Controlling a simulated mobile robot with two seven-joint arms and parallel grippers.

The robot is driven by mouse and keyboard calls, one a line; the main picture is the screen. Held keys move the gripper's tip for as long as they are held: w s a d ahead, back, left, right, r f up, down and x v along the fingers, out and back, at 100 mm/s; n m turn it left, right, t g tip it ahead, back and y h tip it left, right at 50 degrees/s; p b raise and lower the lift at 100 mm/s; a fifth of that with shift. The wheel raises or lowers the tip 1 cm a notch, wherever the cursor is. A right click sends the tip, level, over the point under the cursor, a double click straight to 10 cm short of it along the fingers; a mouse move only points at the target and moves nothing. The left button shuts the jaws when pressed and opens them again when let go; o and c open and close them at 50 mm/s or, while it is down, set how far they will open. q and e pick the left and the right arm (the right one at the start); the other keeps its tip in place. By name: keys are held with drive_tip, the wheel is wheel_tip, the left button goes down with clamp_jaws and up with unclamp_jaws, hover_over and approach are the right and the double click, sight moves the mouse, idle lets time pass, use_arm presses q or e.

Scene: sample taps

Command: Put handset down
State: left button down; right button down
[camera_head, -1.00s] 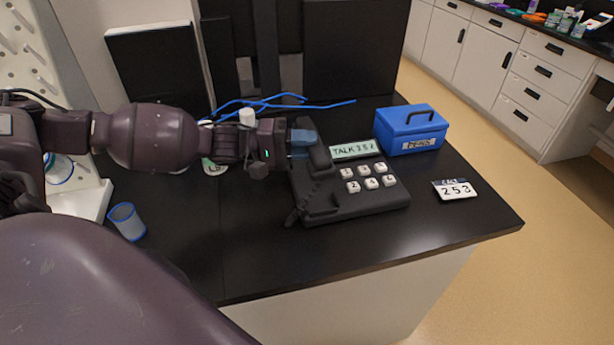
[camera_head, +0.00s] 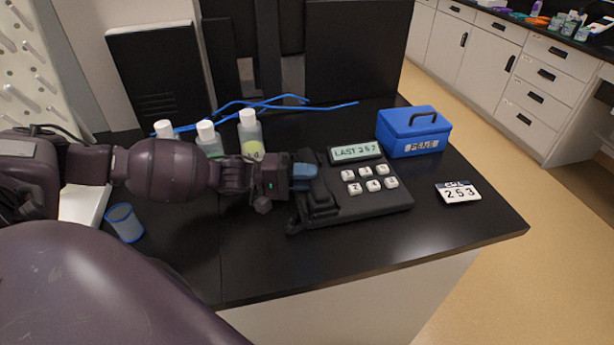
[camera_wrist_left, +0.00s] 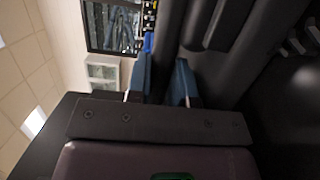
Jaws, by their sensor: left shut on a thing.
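The black desk phone (camera_head: 375,206) stands on the dark bench, with white keys and a display (camera_head: 356,152) that starts with "LAST". The black handset (camera_head: 320,200) lies lengthwise along the phone's left side, at the cradle. It looks down on the phone, but I cannot tell whether it is fully seated. My left gripper (camera_head: 304,171) reaches in from the left, its blue fingers shut on the handset's upper part. In the left wrist view the blue fingers (camera_wrist_left: 163,82) straddle the dark handset (camera_wrist_left: 169,45). My right gripper is not in view.
A blue box (camera_head: 410,132) with a handle stands behind the phone at right. A "253" card (camera_head: 457,192) lies right of the phone. Several white-capped bottles (camera_head: 250,133) and blue cables (camera_head: 290,102) are behind my arm. A blue-rimmed cup (camera_head: 125,223) stands left. The front bench is clear.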

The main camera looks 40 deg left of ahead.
use_arm(q)
drive_tip(key=shift+f, duration=0.1)
drive_tip(key=c, duration=1.3)
unclamp_jaws()
drive_tip(key=shift+f, duration=0.1)
drive_tip(key=shift+r, duration=0.25)
drive_tip(key=v, duration=1.2)
